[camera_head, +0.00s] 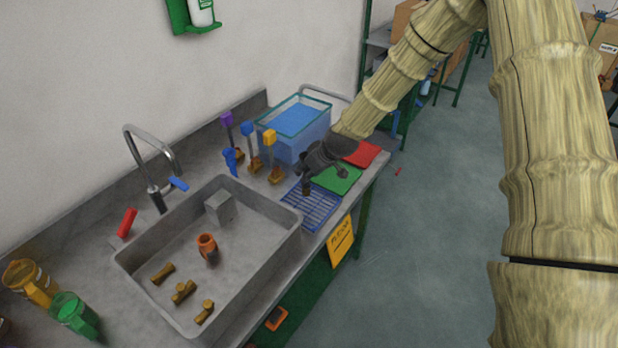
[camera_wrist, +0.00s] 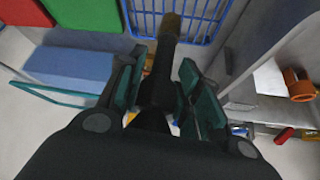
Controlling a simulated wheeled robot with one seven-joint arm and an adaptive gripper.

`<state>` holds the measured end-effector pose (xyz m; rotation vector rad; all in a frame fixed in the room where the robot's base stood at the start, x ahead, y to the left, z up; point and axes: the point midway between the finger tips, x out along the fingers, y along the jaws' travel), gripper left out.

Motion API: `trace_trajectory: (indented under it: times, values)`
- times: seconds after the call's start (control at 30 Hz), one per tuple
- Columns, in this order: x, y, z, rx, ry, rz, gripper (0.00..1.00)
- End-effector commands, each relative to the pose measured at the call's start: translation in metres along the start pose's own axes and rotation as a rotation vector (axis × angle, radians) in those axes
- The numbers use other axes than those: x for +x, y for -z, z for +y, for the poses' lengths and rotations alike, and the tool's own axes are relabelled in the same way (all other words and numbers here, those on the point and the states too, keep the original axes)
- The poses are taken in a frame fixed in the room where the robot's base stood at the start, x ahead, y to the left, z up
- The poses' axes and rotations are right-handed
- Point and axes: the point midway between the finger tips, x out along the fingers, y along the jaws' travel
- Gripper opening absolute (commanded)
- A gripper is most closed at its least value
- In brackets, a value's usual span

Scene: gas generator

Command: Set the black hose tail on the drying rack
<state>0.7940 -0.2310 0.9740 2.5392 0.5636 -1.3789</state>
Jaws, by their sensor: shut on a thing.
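The drying rack (camera_head: 322,213) is a blue wire grid on the counter, right of the sink; it also shows at the top of the wrist view (camera_wrist: 201,22). My gripper (camera_head: 308,178) is low over the rack's back left part. In the wrist view my gripper (camera_wrist: 160,88) has its teal fingers shut on the black hose tail (camera_wrist: 166,55), a dark stem with a brownish far end. That end points at the rack and overlaps its edge in the picture. I cannot tell whether it touches the rack. The gripper partly hides the hose tail in the head view.
A green mat (camera_head: 337,180) and a red mat (camera_head: 362,154) lie behind the rack. A clear tub of blue liquid (camera_head: 293,130) stands left of them. The sink (camera_head: 150,301) holds several brass fittings and an orange one (camera_head: 206,243). Brushlike tools (camera_head: 271,158) stand behind the sink.

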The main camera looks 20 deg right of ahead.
Motion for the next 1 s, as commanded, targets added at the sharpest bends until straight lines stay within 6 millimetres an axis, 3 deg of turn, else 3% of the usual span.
trace_trajectory:
  times: [0.4,0.83,0.87,1.0]
  values:
    - [0.025,-0.019,-0.001,0.001,0.002,-0.003,0.04]
    - [0.03,-0.022,-0.001,0.001,0.002,-0.003,0.04]
    - [0.03,-0.022,-0.001,0.001,0.002,-0.003,0.36]
    - [0.029,-0.022,-0.001,0.001,0.002,-0.003,0.56]
